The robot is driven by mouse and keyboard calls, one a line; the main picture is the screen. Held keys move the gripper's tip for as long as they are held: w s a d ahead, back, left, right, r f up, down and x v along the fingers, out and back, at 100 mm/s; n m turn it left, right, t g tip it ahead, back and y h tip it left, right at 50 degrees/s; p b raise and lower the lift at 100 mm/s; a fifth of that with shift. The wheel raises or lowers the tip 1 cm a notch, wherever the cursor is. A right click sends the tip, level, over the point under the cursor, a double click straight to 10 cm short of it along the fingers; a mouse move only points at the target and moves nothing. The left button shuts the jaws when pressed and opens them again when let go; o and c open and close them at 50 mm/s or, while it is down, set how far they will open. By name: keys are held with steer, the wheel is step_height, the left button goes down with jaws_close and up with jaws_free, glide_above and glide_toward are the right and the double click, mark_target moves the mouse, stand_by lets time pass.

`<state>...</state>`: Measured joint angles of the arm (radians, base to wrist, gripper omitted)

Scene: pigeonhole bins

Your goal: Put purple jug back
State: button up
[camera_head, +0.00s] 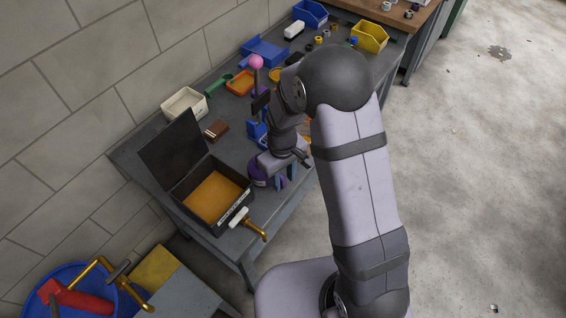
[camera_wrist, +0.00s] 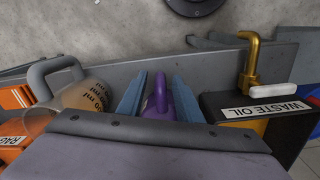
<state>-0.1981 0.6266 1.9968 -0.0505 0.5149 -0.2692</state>
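The purple jug (camera_head: 256,170) stands on the grey bench, just right of the black waste oil box (camera_head: 179,187), and is partly hidden by my gripper (camera_head: 285,172). In the wrist view the upper part of the purple jug (camera_wrist: 160,100) shows between the two blue fingers of my gripper (camera_wrist: 158,98). The fingers are spread, one on each side of it, and I see no clear closing on it. The jug's lower part is hidden behind my gripper's body.
A brass tap (camera_wrist: 252,65) juts from the waste oil box. A translucent measuring jug (camera_wrist: 84,97) with a grey handle and an orange rag box (camera_wrist: 15,133) stand on the other side. Blue bin (camera_head: 267,52), yellow bin (camera_head: 369,37) and small parts lie farther along the bench.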

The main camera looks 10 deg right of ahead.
step_height(320, 180, up, 11)
steer(key=b, duration=0.2)
steer(key=s+d+m, duration=0.3)
steer(key=s, duration=0.5)
steer(key=s+d+f+m, duration=0.1)
steer(key=s+d, duration=0.3)
steer(key=s, duration=0.4)
steer(key=shift+f+m, duration=0.2)
steer(key=shift+m, duration=0.7)
steer(key=shift+w, duration=0.1)
stand_by(0.6)
